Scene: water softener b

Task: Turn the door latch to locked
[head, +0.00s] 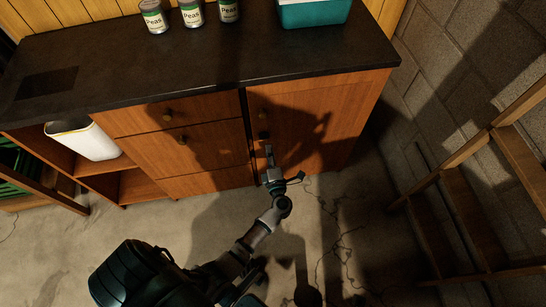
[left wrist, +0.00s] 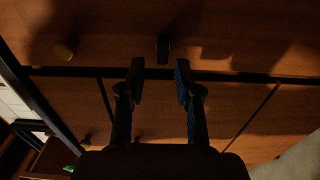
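The cabinet door (head: 310,125) is orange-brown wood and looks closed. The latch is a small dark piece at the door's left edge, below the knob (head: 263,115). In the left wrist view the latch (left wrist: 162,50) shows as a short dark bar by the dark gap at the door edge. My left gripper (head: 269,158) is at the lower part of this door edge. In the left wrist view its fingers (left wrist: 160,82) are apart with nothing between them. The latch appears just beyond the fingertips, lined up with their gap; contact cannot be told. My right gripper is not in view.
Drawers with knobs (head: 182,140) are left of the door. The dark countertop (head: 200,55) holds cans (head: 192,14) and a teal box (head: 312,12). A white bin (head: 88,140) sits in the left shelf.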

